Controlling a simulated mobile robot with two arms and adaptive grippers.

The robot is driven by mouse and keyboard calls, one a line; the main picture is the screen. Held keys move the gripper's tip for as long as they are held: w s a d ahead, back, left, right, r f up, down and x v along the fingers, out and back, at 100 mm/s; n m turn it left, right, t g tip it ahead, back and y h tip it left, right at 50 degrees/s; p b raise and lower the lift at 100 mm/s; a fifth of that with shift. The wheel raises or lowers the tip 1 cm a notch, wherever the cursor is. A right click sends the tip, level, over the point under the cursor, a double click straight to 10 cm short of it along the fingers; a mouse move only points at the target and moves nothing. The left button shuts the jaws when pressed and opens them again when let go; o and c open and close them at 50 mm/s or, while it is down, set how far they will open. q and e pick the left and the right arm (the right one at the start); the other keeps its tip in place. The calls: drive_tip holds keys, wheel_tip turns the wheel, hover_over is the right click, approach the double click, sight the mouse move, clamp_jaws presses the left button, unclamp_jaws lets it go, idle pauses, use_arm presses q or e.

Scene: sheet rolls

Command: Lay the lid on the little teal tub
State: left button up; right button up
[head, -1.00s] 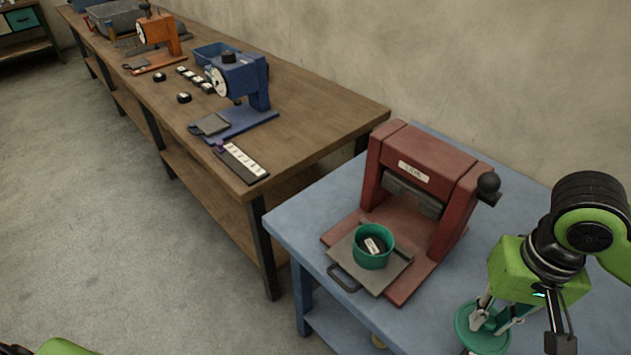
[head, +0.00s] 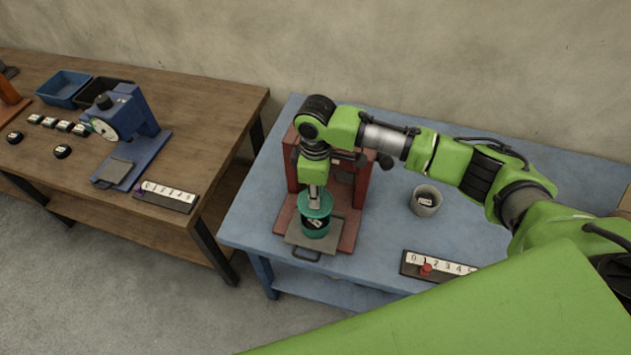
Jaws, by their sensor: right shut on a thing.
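The teal tub (head: 316,230) stands on the grey tray plate of the red press on the blue table. A black piece with a white label (head: 315,222) shows inside it. The teal lid (head: 317,207) is a round disc just above the tub's far part. My right gripper (head: 314,197) points down and is shut on the lid. The lid looks apart from the tub's near rim; whether it touches the far rim I cannot tell. My left gripper is not in view.
The red press (head: 351,215) stands close behind the gripper, its dark knob to the right. A grey cup (head: 425,200) and a numbered strip with a red peg (head: 436,266) lie to the right. A wooden bench (head: 190,105) with a blue press (head: 140,125) is at left.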

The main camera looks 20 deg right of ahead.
drive_tip(key=shift+a+f+b, duration=0.1)
drive_tip(key=shift+f+b, duration=0.15)
drive_tip(key=shift+b, duration=0.05)
drive_tip(key=shift+f+b, duration=0.25)
drive_tip(key=shift+b, duration=0.05)
wheel_tip(320, 180, down, 4)
drive_tip(key=b, duration=0.4)
drive_tip(key=shift+r, duration=0.15)
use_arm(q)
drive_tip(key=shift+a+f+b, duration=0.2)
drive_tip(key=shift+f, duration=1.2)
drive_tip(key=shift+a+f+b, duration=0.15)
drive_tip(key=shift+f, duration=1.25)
use_arm(e)
drive_tip(key=shift+f, duration=0.9)
use_arm(q)
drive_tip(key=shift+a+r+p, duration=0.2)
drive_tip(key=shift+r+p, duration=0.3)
drive_tip(key=shift+p, duration=0.05)
use_arm(e)
drive_tip(key=shift+r, duration=0.1)
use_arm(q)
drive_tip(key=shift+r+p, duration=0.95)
use_arm(e)
drive_tip(key=shift+f, duration=0.45)
drive_tip(key=o, duration=1)
